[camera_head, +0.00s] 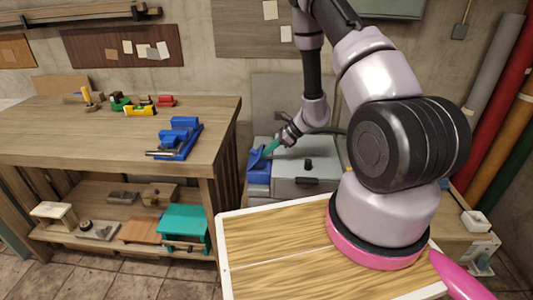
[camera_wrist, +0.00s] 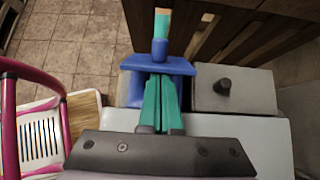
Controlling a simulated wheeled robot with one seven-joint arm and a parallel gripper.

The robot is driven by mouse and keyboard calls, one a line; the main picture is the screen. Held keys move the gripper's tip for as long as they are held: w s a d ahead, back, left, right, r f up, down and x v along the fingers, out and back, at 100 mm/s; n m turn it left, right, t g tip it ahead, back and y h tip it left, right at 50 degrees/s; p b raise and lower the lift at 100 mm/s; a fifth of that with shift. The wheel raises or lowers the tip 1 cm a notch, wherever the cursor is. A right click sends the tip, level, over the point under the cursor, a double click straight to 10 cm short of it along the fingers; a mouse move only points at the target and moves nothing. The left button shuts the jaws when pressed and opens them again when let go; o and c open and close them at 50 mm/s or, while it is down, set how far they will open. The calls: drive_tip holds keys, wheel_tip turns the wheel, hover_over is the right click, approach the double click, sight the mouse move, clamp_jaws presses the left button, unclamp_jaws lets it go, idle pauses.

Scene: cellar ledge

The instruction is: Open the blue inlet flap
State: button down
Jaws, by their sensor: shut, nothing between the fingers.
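The blue inlet flap (camera_head: 255,158) is on the left end of a grey machine in the head view. It looks tilted above a blue box-shaped part (camera_head: 259,174). My gripper (camera_head: 267,150) has teal fingers, shut together and empty, with the tips right at the flap. In the wrist view the fingers (camera_wrist: 161,85) reach to the blue flap (camera_wrist: 184,66), which crosses the picture in front of them. A blue stub with a teal and orange end stands beyond it. Whether the tips touch the flap, and how far it is open, I cannot tell.
The grey machine (camera_head: 305,178) has a black knob (camera_head: 308,164) on top. A wooden workbench (camera_head: 70,125) with a blue vise (camera_head: 178,139) stands to the left, a teal box (camera_head: 184,222) on its lower shelf. Coloured rolls (camera_head: 500,110) lean at the right.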

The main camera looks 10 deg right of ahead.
sight(259, 151)
drive_tip(key=shift+w+a+r, duration=0.1)
drive_tip(key=shift+a+r, duration=0.05)
drive_tip(key=shift+r, duration=0.05)
drive_tip(key=a+h, duration=0.1)
drive_tip(key=a+r+g+h, duration=0.1)
drive_tip(key=h, duration=0.1)
drive_tip(key=shift+w+r, duration=0.25)
drive_tip(key=shift+w, duration=0.05)
drive_tip(key=shift+w+a+r, duration=0.25)
drive_tip(key=shift+a, duration=0.4)
drive_tip(key=shift+w+a+r, duration=0.2)
drive_tip(key=shift+a, duration=0.4)
drive_tip(key=shift+r, duration=0.1)
